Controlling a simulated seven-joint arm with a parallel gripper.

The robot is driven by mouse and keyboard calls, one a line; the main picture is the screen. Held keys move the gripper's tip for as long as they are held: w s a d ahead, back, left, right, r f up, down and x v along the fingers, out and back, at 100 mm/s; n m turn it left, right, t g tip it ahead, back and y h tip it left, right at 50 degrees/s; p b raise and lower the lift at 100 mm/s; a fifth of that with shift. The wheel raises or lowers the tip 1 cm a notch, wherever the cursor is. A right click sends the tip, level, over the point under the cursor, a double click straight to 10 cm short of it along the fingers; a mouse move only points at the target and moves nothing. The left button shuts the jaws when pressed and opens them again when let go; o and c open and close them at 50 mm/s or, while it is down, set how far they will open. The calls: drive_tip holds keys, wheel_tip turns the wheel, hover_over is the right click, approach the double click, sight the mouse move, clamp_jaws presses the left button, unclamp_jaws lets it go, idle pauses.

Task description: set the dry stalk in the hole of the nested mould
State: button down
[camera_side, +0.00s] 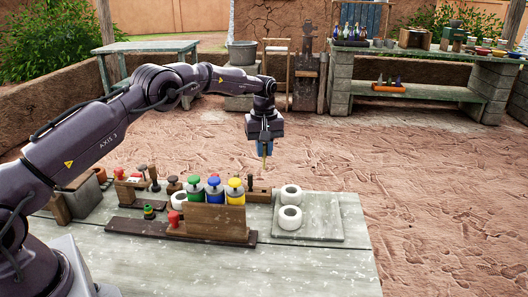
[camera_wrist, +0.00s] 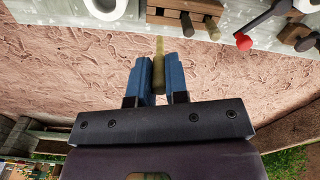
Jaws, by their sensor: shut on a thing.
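My gripper (camera_side: 265,150) is shut on the dry stalk (camera_side: 265,161), a thin yellowish stick, and holds it upright in the air behind the workbench. In the wrist view the stalk (camera_wrist: 158,68) sits between the two blue fingers of my gripper (camera_wrist: 158,75). Part of one white ring (camera_wrist: 88,14) shows at the wrist view's top edge. I cannot tell which is the nested mould.
The grey board (camera_side: 325,230) lies on the pale workbench (camera_side: 340,270). Left of it stand jars with green (camera_side: 194,182), blue and yellow (camera_side: 235,184) tops, behind an upright brown board (camera_side: 215,221). A wooden block with dark pegs (camera_wrist: 180,20) is near the stalk in the wrist view.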

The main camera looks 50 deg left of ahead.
drive_tip(key=s+a+r+n, duration=0.2)
drive_tip(key=s+a+r, duration=0.3)
drive_tip(key=s+a, duration=0.5)
drive_tip(key=s+a+f, duration=0.2)
drive_tip(key=s, duration=0.6)
drive_tip(key=s+d+f+m, duration=0.1)
drive_tip(key=s+f+m, duration=0.1)
drive_tip(key=f, duration=0.5)
drive_tip(key=shift+s+d+f, duration=0.2)
drive_tip(key=shift+s+f, duration=0.15)
drive_tip(key=shift+s, duration=0.25)
drive_tip(key=shift+f, duration=2.3)
idle(1.2)
drive_tip(key=c, duration=0.6)
unclamp_jaws()
drive_tip(key=shift+o, duration=0.2)
